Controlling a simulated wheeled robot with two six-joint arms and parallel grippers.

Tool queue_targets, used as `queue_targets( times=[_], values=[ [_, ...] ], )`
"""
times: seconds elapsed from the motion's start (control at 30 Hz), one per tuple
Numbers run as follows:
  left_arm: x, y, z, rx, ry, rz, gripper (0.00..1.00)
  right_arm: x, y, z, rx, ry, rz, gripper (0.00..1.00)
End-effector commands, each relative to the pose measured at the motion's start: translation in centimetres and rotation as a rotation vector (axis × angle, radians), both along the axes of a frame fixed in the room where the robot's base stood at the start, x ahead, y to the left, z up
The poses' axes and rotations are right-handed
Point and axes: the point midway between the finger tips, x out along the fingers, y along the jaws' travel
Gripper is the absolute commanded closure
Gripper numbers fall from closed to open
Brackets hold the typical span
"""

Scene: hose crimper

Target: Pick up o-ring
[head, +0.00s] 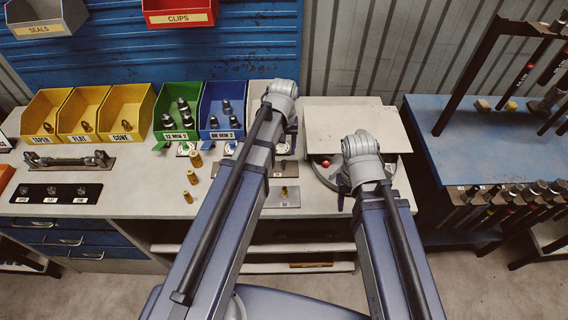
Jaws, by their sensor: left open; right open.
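I cannot make out an o-ring anywhere in the head view. A grey bin labelled SEALS (42,22) hangs on the blue wall panel at the upper left; no contents can be told in it. My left gripper (291,130) is over the bench, right of the blue bin, mostly hidden behind its own wrist. My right gripper (342,188) is over the round turntable on the right of the bench, also largely covered by its wrist. Both are open, and I see nothing held in either. Both are well below and to the right of the SEALS bin.
A red CLIPS bin (180,12) hangs beside the SEALS bin. Yellow (84,112), green (180,112) and blue bins (222,110) line the bench back. Brass fittings (191,178) stand in front. A pale square plate (352,125) and a tool rack (480,80) are at right.

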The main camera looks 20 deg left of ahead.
Motion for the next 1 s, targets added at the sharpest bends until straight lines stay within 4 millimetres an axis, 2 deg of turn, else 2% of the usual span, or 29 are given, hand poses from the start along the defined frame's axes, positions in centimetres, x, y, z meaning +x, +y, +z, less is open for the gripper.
queue_targets(
  times=[0.03, 0.33, 1.0],
  values=[
    [0.0, 0.0, -1.0, 0.0, 0.0, 0.0, 0.41, 0.0, 0.0, -1.0, 0.0, 0.0, 0.0, 0.5],
    [0.0, -0.2, -4.4, 0.0, 0.0, 0.0, 0.41, 0.0, 0.0, -4.4, 0.0, 0.0, -0.001, 0.5],
    [0.0, -0.1, -4.7, 0.0, 0.0, 0.0, 0.41, 0.0, 0.0, -4.7, 0.0, 0.0, -0.001, 0.5]
  ],
)
